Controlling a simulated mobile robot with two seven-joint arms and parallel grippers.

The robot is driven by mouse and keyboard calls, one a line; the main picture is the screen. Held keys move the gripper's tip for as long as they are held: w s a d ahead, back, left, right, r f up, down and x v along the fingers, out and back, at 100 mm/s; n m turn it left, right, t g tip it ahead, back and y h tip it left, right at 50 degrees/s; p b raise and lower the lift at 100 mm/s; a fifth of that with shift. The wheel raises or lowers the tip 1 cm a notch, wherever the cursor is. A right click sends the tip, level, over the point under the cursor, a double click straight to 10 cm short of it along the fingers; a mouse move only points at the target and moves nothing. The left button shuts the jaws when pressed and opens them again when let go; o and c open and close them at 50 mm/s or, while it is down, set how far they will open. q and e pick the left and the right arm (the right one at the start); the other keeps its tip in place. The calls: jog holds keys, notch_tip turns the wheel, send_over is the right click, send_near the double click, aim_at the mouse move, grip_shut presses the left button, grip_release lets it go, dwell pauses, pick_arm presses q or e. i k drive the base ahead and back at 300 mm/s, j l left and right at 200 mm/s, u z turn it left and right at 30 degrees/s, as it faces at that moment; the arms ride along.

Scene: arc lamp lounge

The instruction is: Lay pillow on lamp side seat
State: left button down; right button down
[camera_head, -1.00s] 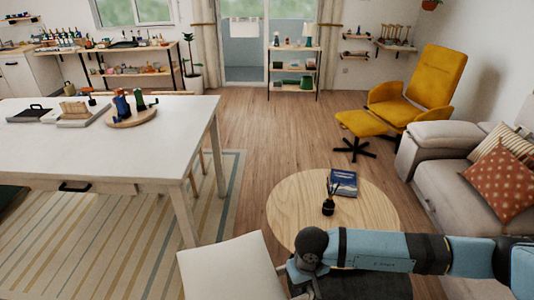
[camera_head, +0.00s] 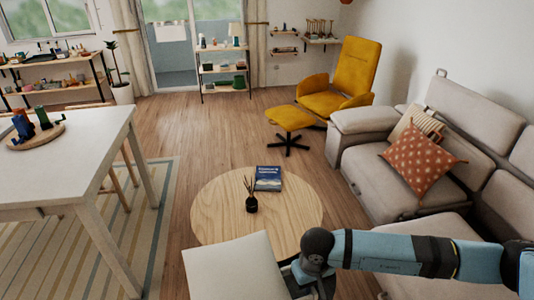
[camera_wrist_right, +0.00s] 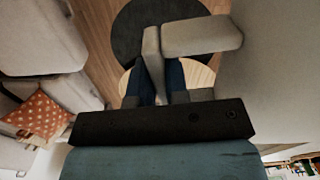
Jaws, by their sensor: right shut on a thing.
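A pale, cream square pillow (camera_head: 232,268) shows at the bottom middle of the head view, tilted toward me. My right gripper (camera_head: 297,276) is shut on its right edge. In the right wrist view a large pale surface (camera_wrist_right: 278,70) fills the right side and looks like the pillow close up; the right gripper's dark fingers (camera_wrist_right: 162,82) show near the middle. The grey sofa (camera_head: 362,185) stands to the right, with its seats beyond and beside my arm. No arc lamp shows, so I cannot tell which seat is lamp side. My left gripper is not in view.
A round wooden table (camera_head: 225,212) with a dark reed vase (camera_head: 251,203) and a blue book (camera_head: 268,178) stands just beyond the pillow. A terracotta pillow (camera_head: 418,162) and a striped one (camera_head: 425,122) lie on the sofa. A white table (camera_head: 75,150) is at left.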

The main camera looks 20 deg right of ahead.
aim_at(445, 281)
jog(key=i+l+z, duration=0.1)
jog(key=l+z, duration=0.15)
jog(key=l, duration=0.2)
jog(key=i+l+z, duration=0.2)
jog(key=l, duration=0.25)
jog(key=i+l+z, duration=0.6)
jog(key=l, duration=0.2)
jog(key=k+l, duration=0.05)
jog(key=k, duration=0.05)
